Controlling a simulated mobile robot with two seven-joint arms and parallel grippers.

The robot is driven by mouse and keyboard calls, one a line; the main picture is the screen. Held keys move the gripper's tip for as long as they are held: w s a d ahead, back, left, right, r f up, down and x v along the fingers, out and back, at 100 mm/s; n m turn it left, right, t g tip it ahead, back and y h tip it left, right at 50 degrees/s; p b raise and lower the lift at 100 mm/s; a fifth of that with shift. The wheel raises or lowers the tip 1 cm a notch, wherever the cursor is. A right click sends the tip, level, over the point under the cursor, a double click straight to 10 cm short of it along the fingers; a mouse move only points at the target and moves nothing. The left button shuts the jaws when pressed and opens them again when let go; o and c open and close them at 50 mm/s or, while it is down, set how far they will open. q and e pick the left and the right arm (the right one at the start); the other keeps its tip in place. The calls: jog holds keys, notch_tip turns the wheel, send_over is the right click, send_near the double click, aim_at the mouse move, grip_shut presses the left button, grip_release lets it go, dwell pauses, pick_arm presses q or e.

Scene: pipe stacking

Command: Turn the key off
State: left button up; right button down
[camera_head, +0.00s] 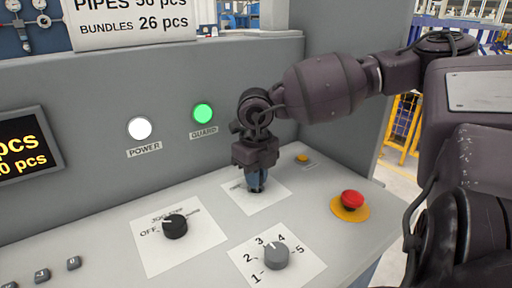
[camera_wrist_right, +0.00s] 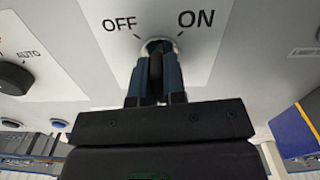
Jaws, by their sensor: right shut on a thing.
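My right gripper (camera_head: 256,188) points down at the white OFF/ON plate (camera_head: 272,196) on the sloped panel. In the right wrist view, its two blue-grey fingers (camera_wrist_right: 156,80) are shut on the dark key (camera_wrist_right: 156,66), which sits in a round metal lock (camera_wrist_right: 158,43). OFF is printed to the left of the lock and ON to the right. The fingers hide much of the key, so I cannot tell which mark it points to. My left gripper is not in view.
A black knob (camera_head: 175,227) and a grey numbered dial (camera_head: 276,256) stand in front. A red emergency button (camera_head: 352,199) is at the right, with a small yellow button (camera_head: 302,157) behind. The white POWER lamp (camera_head: 139,129) and green-lit GUARD lamp (camera_head: 203,113) are on the upright panel.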

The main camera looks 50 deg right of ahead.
jog(key=n, duration=0.3)
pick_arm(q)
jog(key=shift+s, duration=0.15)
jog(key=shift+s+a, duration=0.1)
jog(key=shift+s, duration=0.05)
